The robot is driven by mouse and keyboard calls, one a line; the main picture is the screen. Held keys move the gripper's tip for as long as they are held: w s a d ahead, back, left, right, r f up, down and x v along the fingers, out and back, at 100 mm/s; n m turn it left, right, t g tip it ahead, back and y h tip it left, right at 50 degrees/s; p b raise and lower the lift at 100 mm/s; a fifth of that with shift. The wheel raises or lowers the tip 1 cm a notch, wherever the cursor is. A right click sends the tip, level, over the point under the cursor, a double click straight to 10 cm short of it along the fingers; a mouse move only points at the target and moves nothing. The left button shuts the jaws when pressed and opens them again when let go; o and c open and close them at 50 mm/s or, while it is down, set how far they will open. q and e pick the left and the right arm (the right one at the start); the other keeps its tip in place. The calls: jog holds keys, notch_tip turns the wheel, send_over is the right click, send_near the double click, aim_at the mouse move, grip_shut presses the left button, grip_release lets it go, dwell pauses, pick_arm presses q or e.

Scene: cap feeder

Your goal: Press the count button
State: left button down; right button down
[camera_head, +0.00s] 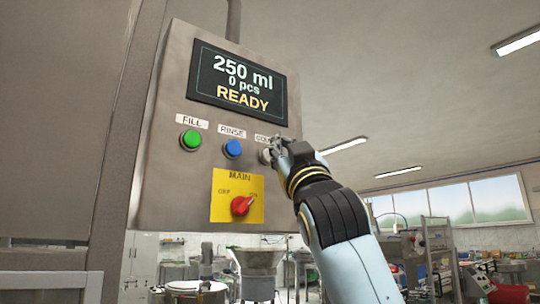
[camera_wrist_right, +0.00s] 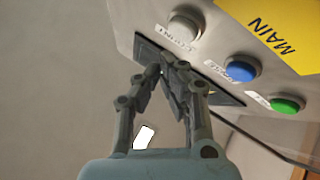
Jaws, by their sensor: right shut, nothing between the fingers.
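The control box (camera_head: 215,100) has a display (camera_head: 237,85) reading "250 ml", "0 pcs" and "READY". The white count button (camera_head: 265,156) is at the right end of the button row, under a partly covered label. It also shows in the right wrist view (camera_wrist_right: 185,26), where the picture is turned over and its label reads "COUNT". My right gripper (camera_head: 278,144) is shut and empty, its fingertips close beside the button in the head view. In the right wrist view the fingertips (camera_wrist_right: 167,68) appear apart from the button, over the dark display edge. My left gripper is not in view.
A green button (camera_head: 190,140) labelled FILL and a blue button (camera_head: 232,149) labelled RINSE sit left of the count button. Below is a yellow MAIN plate (camera_head: 222,209) with a red rotary switch (camera_head: 241,205).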

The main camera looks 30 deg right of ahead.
jog(key=shift+s+d, duration=0.15)
jog(key=shift+s, duration=1.8)
